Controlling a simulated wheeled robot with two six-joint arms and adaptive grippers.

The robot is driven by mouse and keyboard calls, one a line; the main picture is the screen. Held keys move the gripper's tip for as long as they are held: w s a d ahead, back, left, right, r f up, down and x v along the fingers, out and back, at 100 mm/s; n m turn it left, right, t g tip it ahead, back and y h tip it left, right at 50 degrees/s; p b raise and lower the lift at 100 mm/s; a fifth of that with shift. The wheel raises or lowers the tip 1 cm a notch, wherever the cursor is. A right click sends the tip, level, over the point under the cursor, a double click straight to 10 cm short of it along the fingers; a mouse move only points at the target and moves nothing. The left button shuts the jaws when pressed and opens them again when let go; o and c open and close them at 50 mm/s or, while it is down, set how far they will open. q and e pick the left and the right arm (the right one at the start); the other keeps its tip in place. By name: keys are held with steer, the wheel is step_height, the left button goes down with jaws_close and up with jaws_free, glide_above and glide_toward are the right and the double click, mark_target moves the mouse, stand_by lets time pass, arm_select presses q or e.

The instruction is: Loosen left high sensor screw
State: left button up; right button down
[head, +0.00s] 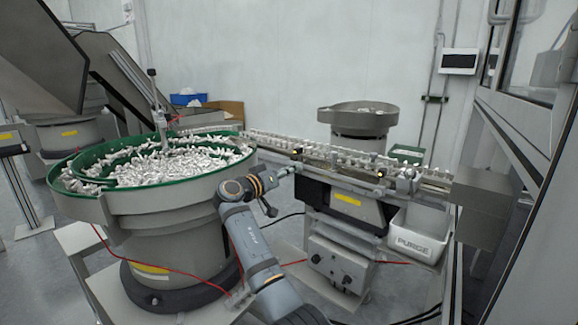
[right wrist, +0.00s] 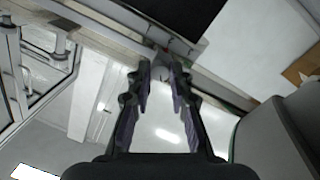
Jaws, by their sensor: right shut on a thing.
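My right gripper (head: 290,171) is at the left end of the linear feed rail (head: 340,157), just below the rail's edge. A small sensor with an orange light (head: 297,151) sits on the rail just above the fingertips. My left gripper is not in view.
A green-rimmed bowl feeder (head: 150,200) full of white parts stands left of my right arm. A smaller bowl (head: 358,118) stands behind the rail. A white PURGE bin (head: 418,240) is below the rail on the right. Red cables (head: 185,273) hang near the arm.

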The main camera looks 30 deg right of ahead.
arm_select(q)
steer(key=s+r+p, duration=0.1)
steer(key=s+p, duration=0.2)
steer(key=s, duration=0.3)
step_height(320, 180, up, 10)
steer(key=p, duration=1)
arm_select(e)
steer(key=n, duration=1.6)
steer(key=shift+f+n, duration=0.1)
steer(key=shift+n, duration=0.2)
steer(key=c, duration=1.2)
jaws_free()
steer(key=v, duration=1.2)
